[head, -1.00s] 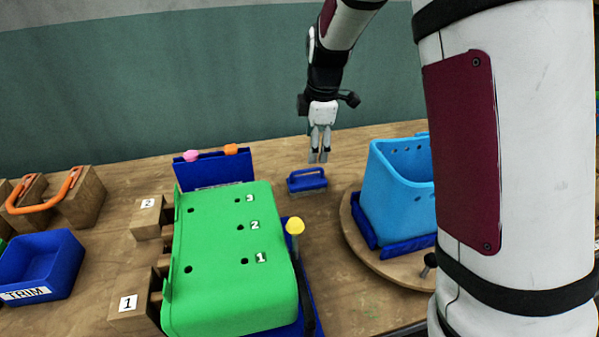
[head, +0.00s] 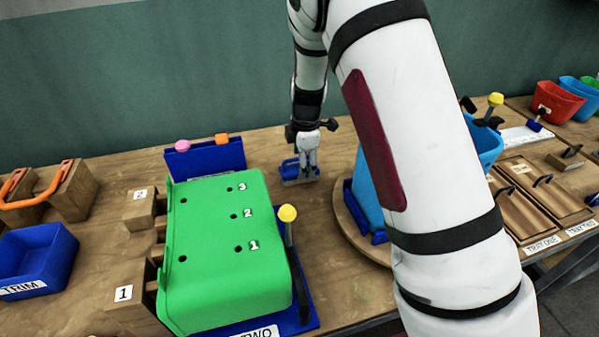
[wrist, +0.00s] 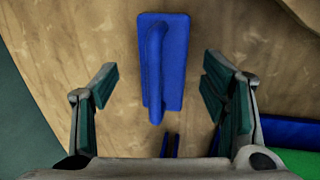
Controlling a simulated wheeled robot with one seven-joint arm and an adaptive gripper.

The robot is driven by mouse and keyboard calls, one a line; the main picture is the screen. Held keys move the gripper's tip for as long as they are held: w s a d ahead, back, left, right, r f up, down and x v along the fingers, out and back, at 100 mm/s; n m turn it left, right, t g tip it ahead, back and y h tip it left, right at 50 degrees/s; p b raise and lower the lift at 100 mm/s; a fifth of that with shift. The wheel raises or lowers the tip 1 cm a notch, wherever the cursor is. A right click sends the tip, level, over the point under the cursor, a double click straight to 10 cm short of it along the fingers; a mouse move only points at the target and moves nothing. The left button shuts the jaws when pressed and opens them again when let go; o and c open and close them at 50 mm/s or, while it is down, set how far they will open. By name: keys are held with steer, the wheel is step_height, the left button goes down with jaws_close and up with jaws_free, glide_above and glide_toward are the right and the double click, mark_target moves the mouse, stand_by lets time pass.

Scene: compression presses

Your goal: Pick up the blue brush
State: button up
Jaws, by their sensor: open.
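The blue brush (head: 291,168) lies on the wooden table, behind and right of the green block, partly hidden by my gripper in the head view. In the wrist view the blue brush (wrist: 162,62) has a flat rectangular base with a raised handle along it. My gripper (head: 305,176) is low at the brush in the head view. In the wrist view my gripper (wrist: 160,90) is open, with one finger on each side of the brush and clear gaps between. I cannot tell its exact height above the brush.
The green block (head: 215,255) with numbered holes stands left of my gripper. A blue rack (head: 205,160) stands behind it. A light blue bin (head: 366,190) on a round wooden board (head: 345,222) is to the right, partly hidden by my arm. A yellow-knobbed lever (head: 288,214) stands in front.

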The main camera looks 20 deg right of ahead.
steer(key=shift+w+a+f, duration=0.1)
steer(key=shift+f, duration=0.85)
steer(key=shift+w+a+f, duration=0.1)
steer(key=shift+f, duration=0.8)
steer(key=c, duration=1.3)
steer(key=shift+r, duration=0.1)
step_height(320, 180, up, 10)
steer(key=shift+f, duration=0.1)
steer(key=o, duration=0.7)
steer(key=shift+c, duration=0.2)
steer(key=c, duration=0.5)
steer(key=shift+s, duration=0.1)
